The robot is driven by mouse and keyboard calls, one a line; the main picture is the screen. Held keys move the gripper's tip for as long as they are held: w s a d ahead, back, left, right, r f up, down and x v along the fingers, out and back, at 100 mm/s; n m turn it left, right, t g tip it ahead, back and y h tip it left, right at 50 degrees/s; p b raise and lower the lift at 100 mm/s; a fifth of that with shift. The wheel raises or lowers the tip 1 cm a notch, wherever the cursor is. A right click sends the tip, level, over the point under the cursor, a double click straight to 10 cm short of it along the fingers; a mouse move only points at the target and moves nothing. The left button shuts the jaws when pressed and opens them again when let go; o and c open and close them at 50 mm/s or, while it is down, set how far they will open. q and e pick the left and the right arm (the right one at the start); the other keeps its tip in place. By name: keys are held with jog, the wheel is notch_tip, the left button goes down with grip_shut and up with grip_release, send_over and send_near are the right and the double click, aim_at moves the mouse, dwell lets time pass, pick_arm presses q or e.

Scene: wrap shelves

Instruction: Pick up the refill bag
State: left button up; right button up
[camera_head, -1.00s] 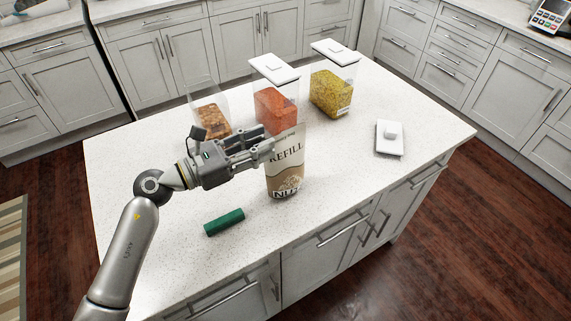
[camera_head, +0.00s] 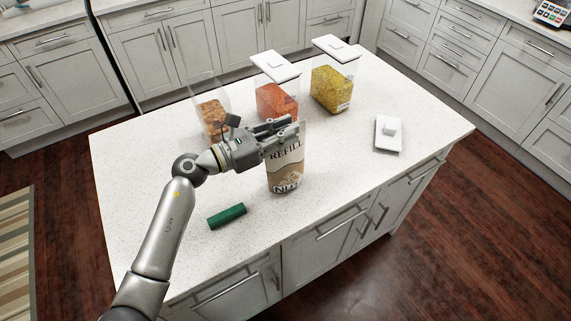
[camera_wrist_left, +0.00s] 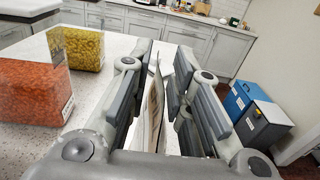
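The refill bag (camera_head: 284,174) is a tan and white pouch marked "REFILL". It stands upright near the front edge of the white island top, and it also shows edge-on in the left wrist view (camera_wrist_left: 151,112). My left gripper (camera_head: 290,133) is at the upper part of the bag, coming in from the left. In the left wrist view its fingers (camera_wrist_left: 163,85) are apart, with the bag between them. The bag is close to the left-hand finger, and a gap shows towards the right-hand finger. Whether a finger touches it I cannot tell. My right gripper is not in view.
Behind the bag stand clear containers of brown (camera_head: 212,115), orange (camera_head: 276,101) and yellow (camera_head: 331,90) contents; the last two have raised white lids. A loose white lid (camera_head: 388,137) lies right. A green cylinder (camera_head: 226,216) lies front left. The right front of the top is clear.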

pick_arm(q)
grip_shut()
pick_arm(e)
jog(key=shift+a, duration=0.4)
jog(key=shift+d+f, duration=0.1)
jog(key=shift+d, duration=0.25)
